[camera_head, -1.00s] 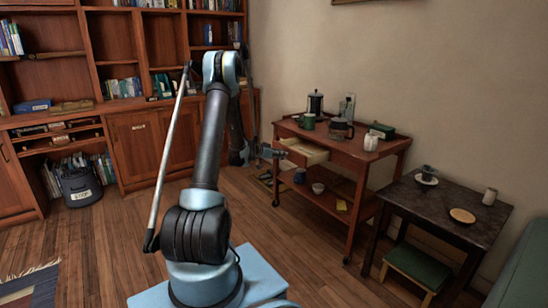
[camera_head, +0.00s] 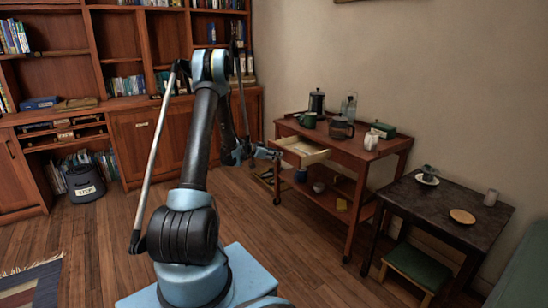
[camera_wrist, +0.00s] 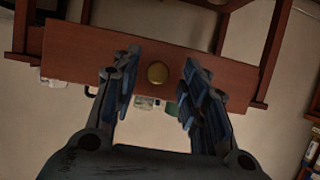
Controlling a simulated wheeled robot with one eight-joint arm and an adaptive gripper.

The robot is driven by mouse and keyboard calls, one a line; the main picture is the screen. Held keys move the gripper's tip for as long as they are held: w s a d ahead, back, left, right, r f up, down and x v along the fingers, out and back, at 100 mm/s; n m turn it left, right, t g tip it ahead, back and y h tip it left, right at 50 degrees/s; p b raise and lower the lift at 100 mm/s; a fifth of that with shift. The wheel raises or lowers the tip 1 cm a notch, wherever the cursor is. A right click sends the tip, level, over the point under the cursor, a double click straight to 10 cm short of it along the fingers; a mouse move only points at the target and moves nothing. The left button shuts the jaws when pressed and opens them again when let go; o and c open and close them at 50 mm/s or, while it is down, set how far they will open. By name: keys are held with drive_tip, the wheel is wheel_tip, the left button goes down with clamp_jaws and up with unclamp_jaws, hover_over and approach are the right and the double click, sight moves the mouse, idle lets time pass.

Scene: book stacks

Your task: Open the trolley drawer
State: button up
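The wooden trolley (camera_head: 352,146) stands against the wall on the right in the head view. Its drawer (camera_head: 301,150) is pulled partly out from the left end, and its pale inside shows. My gripper (camera_head: 270,154) is at the drawer front. In the wrist view, the reddish-brown drawer front (camera_wrist: 75,50) carries a round brass knob (camera_wrist: 157,74). My gripper (camera_wrist: 159,66) has its fingers spread on either side of the knob, with visible gaps to it. How deep the fingertips reach around it is unclear.
A black pot (camera_head: 341,127), a green mug (camera_head: 308,120) and other items stand on the trolley top. The lower shelf holds a blue mug (camera_head: 300,175). A dark side table (camera_head: 445,199) is to the right. Bookshelves (camera_head: 125,65) stand behind.

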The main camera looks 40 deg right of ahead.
drive_tip(key=v, duration=1.2)
idle(0.6)
drive_tip(key=s+a+r+n+t+y, duration=0.1)
drive_tip(key=s+a+r+n+y, duration=0.2)
drive_tip(key=a, duration=0.7)
drive_tip(key=s+a+r+n+t+y, duration=0.1)
drive_tip(key=a+r+n, duration=0.3)
drive_tip(key=a, duration=0.5)
drive_tip(key=s+a+r+n+t+y, duration=0.1)
drive_tip(key=s+a+r+y, duration=0.3)
drive_tip(key=a, duration=0.6)
drive_tip(key=s+a+f+n+y, duration=0.2)
drive_tip(key=s+a+n, duration=0.3)
drive_tip(key=s+a, duration=0.6)
drive_tip(key=s+a+f+n+y, duration=0.3)
drive_tip(key=s+a+n, duration=0.3)
drive_tip(key=s+a, duration=0.5)
drive_tip(key=a+f, duration=0.1)
drive_tip(key=a, duration=0.4)
drive_tip(key=shift+s+y, duration=0.25)
drive_tip(key=shift+y, duration=0.05)
